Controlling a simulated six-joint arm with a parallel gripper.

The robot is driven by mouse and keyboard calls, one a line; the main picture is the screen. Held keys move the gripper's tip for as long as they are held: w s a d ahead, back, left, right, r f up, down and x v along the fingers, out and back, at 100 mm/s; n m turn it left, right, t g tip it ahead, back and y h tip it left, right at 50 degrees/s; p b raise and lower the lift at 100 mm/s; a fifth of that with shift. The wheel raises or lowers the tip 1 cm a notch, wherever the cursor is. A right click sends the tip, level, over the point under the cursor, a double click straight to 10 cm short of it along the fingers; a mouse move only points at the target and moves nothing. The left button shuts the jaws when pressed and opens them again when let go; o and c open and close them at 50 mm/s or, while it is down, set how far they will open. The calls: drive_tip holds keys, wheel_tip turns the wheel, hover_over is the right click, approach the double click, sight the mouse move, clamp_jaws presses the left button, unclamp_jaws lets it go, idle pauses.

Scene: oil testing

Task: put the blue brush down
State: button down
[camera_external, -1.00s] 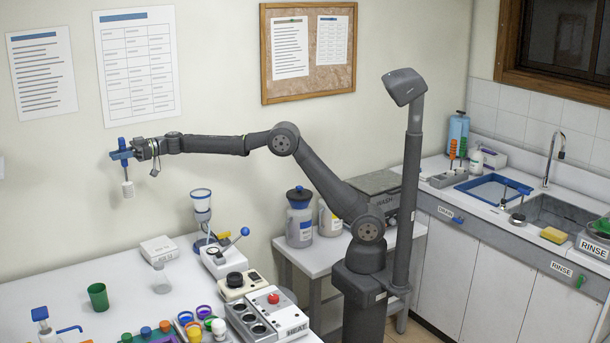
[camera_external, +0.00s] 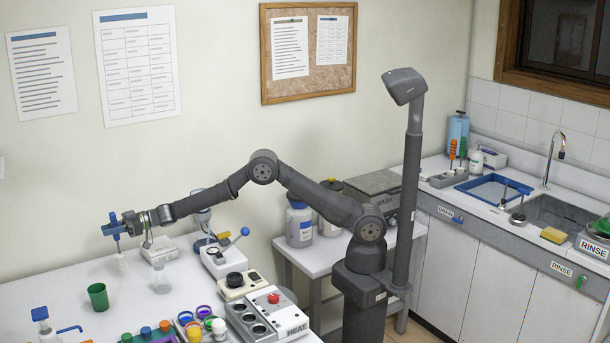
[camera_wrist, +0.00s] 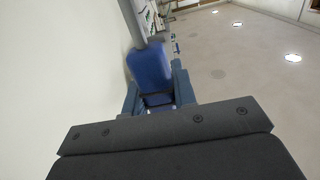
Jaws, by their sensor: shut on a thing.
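My gripper (camera_external: 117,229) is low over the back left part of the white table (camera_external: 50,283) in the external view, shut on the blue brush. The blue brush (camera_external: 115,219) is upright, its blue handle between the fingers and its pale head pointing down. I cannot tell whether the head touches the table top. In the wrist view the blue handle (camera_wrist: 150,66) stands between the fingers; the brush head is not visible there.
A clear beaker (camera_external: 161,279) and a white box (camera_external: 158,248) stand just right of the brush. A green cup (camera_external: 98,297) is in front of it. A blue-topped dispenser (camera_external: 42,322) is at the front left. The table's left part is clear.

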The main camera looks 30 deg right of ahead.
sight(116, 256)
drive_tip(key=shift+f, duration=1.75)
drive_tip(key=shift+f, duration=0.2)
drive_tip(key=c, duration=1.2)
unclamp_jaws()
drive_tip(key=shift+o, duration=0.2)
